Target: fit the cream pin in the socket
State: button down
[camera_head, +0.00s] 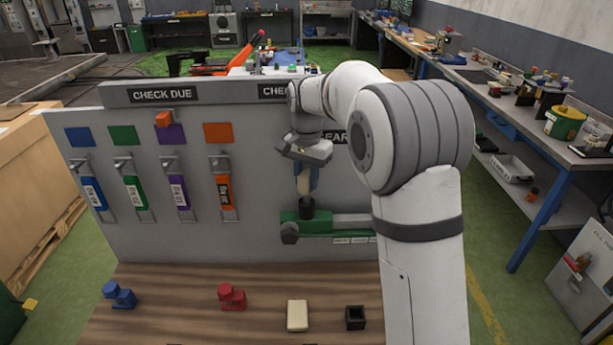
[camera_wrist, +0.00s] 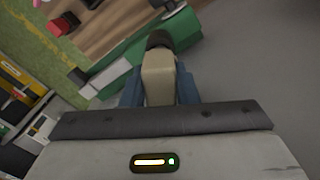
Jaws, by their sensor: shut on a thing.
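My gripper (camera_head: 305,184) points down in front of the grey board and is shut on a cream piece, which looks like the cream pin (camera_wrist: 158,76); blue fingers flank it in the wrist view. A dark round piece (camera_head: 307,206), perhaps the socket, sits at the green fixture (camera_head: 325,228) right below the fingers. It also shows at the far end of the cream piece in the wrist view (camera_wrist: 160,39). I cannot tell whether the pin is inside it or only touching or in front of it. My arm hides the fixture's right part.
On the wooden ledge (camera_head: 190,325) stand a blue piece (camera_head: 119,295), a red piece (camera_head: 231,297), a cream block (camera_head: 297,316) and an open black box (camera_head: 355,318). Several coloured tags, such as an orange one (camera_head: 224,191), hang on the board (camera_head: 265,185) at left.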

aim_at(306, 188)
jog(key=shift+f+b, duration=1.05)
jog(key=shift+f, duration=0.65)
jog(key=c, duration=1.1)
grip_release()
jog(key=shift+o, duration=0.2)
notch_tip(306, 188, up, 8)
jog(key=shift+f+b, duration=0.1)
jog(key=shift+b, duration=0.3)
